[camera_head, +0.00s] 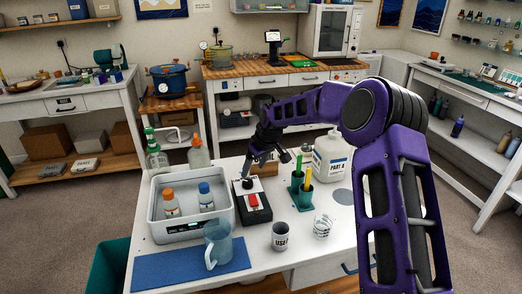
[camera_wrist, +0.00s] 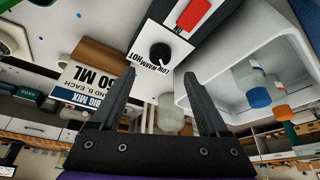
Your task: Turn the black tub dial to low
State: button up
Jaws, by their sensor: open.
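The black tub dial (camera_wrist: 160,53) is a round knob on the white plate of a dark control box. In the head view the dial (camera_head: 247,183) sits at the box's far end, behind the red switch (camera_head: 253,200). My gripper (camera_wrist: 160,74) is open and empty, its fingers either side of the dial's line, apart from it. In the head view it is above and just beyond the dial, partly hidden by my wrist.
The white tub (camera_head: 190,230) with orange- and blue-capped bottles stands left of the box. A blue jug (camera_head: 217,243) and a cup (camera_head: 280,237) are in front.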

jog(key=v, duration=1)
jog(key=shift+f, duration=0.1)
